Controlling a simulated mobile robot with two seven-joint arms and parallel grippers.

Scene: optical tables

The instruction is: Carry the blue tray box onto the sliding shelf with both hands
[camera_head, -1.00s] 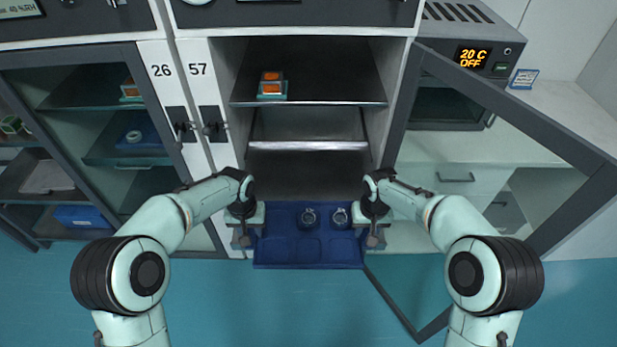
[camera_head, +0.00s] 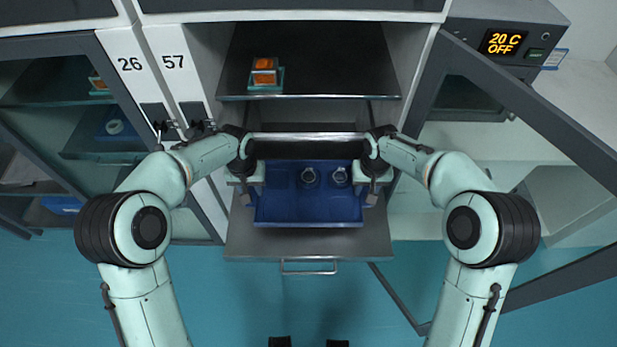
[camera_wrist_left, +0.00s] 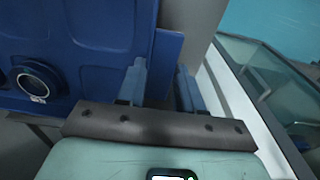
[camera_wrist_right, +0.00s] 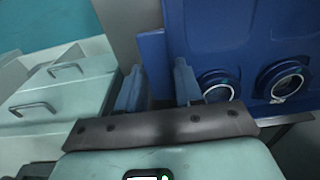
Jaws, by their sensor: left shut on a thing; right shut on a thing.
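The blue tray box (camera_head: 308,213) is level between my two grippers, over the grey sliding shelf (camera_head: 300,245), which is pulled out of the open cabinet. Whether the tray touches the shelf cannot be told. Two round metal-rimmed pieces (camera_head: 309,176) (camera_head: 340,176) sit in the tray's rear part. My left gripper (camera_head: 247,190) is shut on the tray's left side; its fingers (camera_wrist_left: 160,85) clasp a blue edge tab in the left wrist view. My right gripper (camera_head: 372,190) is shut on the right side; its fingers (camera_wrist_right: 157,88) clasp the other tab.
An upper shelf (camera_head: 310,75) holds a small orange-and-teal item (camera_head: 265,73). The open glass door (camera_head: 530,110) stands to the right, and another glass-fronted cabinet (camera_head: 60,110) is at left. The shelf's handle (camera_head: 308,270) faces me. Shelf surface is bare in front of the tray.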

